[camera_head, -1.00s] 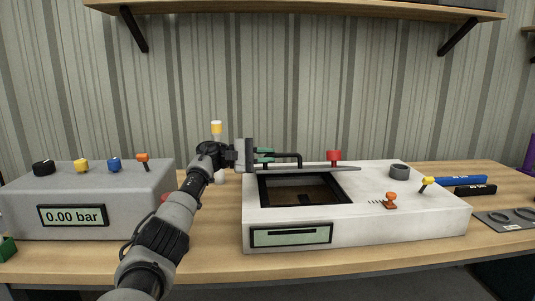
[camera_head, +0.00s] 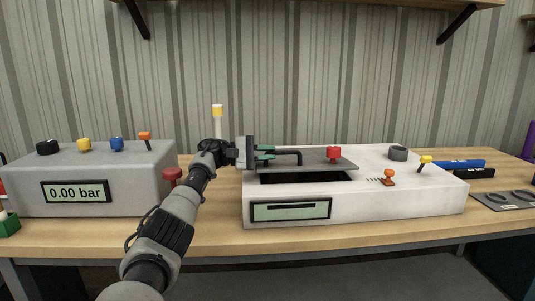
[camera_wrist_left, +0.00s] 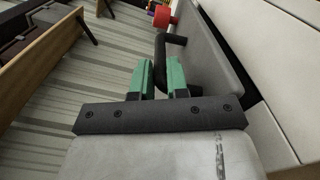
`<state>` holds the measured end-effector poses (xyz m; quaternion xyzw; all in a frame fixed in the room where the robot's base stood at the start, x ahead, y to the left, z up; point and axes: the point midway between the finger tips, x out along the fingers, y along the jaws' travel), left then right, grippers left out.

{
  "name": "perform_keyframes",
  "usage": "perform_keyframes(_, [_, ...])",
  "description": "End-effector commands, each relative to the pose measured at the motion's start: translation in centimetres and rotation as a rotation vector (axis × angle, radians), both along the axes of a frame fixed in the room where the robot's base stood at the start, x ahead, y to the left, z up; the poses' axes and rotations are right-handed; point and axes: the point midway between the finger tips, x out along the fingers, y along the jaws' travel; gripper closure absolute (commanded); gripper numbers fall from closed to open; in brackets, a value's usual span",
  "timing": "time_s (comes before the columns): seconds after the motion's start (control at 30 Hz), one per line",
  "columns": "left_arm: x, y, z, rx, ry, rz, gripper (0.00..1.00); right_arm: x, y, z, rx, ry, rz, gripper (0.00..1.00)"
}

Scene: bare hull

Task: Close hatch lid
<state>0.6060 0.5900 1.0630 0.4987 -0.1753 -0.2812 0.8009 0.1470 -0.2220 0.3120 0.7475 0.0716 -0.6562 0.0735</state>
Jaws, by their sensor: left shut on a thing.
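The hatch lid (camera_head: 318,163) is a grey flat panel on the white box (camera_head: 410,196). It is tilted partly open over the dark opening (camera_head: 300,177), whose front part shows. A black handle (camera_head: 288,153) stands on the lid's left part. My left gripper (camera_head: 267,152) comes in from the left and is shut on this handle. In the left wrist view the green fingertips (camera_wrist_left: 162,78) close around the black handle (camera_wrist_left: 172,50), beside the grey lid (camera_wrist_left: 215,60). My right gripper is not in view.
A red knob (camera_head: 333,154) sits at the lid. An orange switch (camera_head: 389,176), a yellow lever (camera_head: 425,162) and a dark dial (camera_head: 398,153) stand on the box's right side. A grey pressure unit (camera_head: 140,185) is on the left. Bare table (camera_head: 220,228) lies between.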

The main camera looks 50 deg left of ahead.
Motion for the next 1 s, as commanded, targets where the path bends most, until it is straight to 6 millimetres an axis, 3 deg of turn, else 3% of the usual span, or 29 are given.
perform_keyframes(0.23, [0.0,0.1,-0.1,0.0,0.003,0.004,1.0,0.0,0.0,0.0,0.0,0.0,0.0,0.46])
perform_keyframes(0.27, [0.0,0.1,-0.1,0.0,0.003,0.004,0.83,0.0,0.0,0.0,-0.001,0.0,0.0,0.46])
perform_keyframes(0.43, [0.0,0.1,-0.1,-0.001,0.002,0.003,0.6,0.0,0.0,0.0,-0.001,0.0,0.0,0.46])
perform_keyframes(0.77, [0.0,0.0,0.4,0.0,-0.001,0.001,0.6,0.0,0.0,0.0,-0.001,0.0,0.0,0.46])
perform_keyframes(0.87, [0.0,0.1,1.6,0.002,-0.003,0.003,0.6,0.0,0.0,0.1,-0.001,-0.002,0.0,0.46])
perform_keyframes(1.0, [-0.1,0.1,4.7,-0.001,-0.006,0.004,0.6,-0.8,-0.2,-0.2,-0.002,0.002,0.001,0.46])
